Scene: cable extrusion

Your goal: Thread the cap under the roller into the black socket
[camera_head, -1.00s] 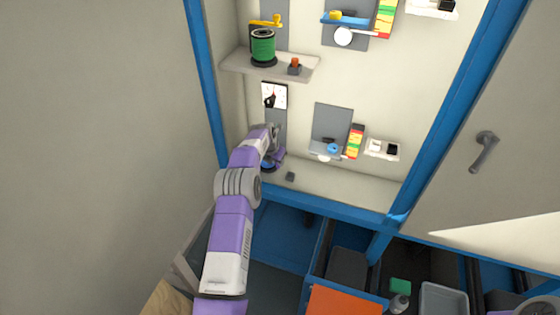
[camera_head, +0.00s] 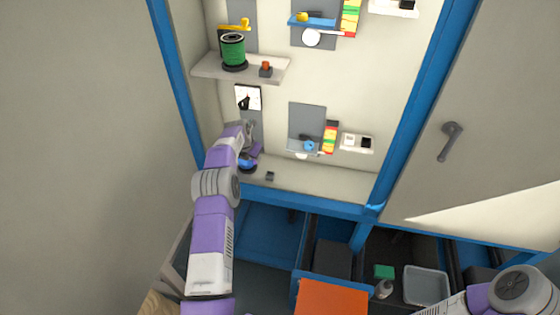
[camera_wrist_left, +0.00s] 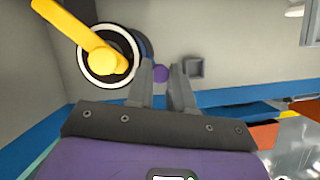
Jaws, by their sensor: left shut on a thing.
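My left gripper (camera_wrist_left: 166,80) is shut on a small purple round piece (camera_wrist_left: 161,73), probably the cap, seen between the fingertips in the left wrist view. In the head view my left gripper (camera_head: 251,152) is at the lower left of the cabinet, small and partly hidden by its arm. On the lower right shelf a black socket (camera_head: 366,143) sits beside a white socket (camera_head: 349,140). Left of them is a blue roller-like part (camera_head: 308,146) in front of a grey panel. My right arm shows at bottom right; its gripper is out of view.
A yellow handle (camera_wrist_left: 92,45) on a ringed disc is close left of the left fingers. A small grey block (camera_wrist_left: 194,67) is just right of them. A green spool (camera_head: 233,50) stands on the upper shelf (camera_head: 205,67). Blue frame posts border the cabinet.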

